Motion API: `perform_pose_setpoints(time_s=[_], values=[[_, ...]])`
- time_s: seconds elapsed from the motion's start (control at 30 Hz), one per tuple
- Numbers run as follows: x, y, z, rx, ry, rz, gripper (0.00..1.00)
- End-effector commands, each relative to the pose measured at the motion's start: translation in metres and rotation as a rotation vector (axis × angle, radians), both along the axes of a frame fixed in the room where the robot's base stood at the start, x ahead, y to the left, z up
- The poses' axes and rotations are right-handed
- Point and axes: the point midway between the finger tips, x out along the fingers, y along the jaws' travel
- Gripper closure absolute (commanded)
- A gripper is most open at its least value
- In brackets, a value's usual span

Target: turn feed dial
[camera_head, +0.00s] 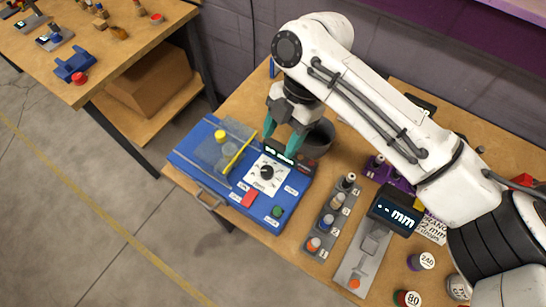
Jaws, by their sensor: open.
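The feed dial (266,172) is a black knob on a white square plate on the blue control box (187,148). The box lies on the wooden table, with a red button (250,199), a green button (277,211), a yellow knob (220,136) and a yellow bar (238,157) on it. My gripper (281,139) hangs over the back edge of the box, behind and slightly right of the dial. Its two teal fingers are apart with nothing seen between them. The fingers look clear of the dial. A small dark display (281,155) sits close by the right finger.
A grey rack (328,222) with several small bottles stands right of the box, then a gauge with a display (397,209). A second bench (100,55) is at upper left.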

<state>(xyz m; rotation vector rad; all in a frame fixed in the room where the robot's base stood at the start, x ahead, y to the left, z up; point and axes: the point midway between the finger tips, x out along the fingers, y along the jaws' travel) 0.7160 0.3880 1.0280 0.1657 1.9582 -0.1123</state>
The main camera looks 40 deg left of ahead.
Motion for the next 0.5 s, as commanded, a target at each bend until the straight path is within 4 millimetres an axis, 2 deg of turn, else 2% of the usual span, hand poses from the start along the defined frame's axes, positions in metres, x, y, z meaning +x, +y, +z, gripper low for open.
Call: perform_pose_setpoints(time_s=[0.3,0.5], values=[[-0.022,0.003,-0.05,-0.004,0.003,-0.002,0.42],[-0.032,0.005,-0.076,-0.001,0.001,-0.001,0.42]])
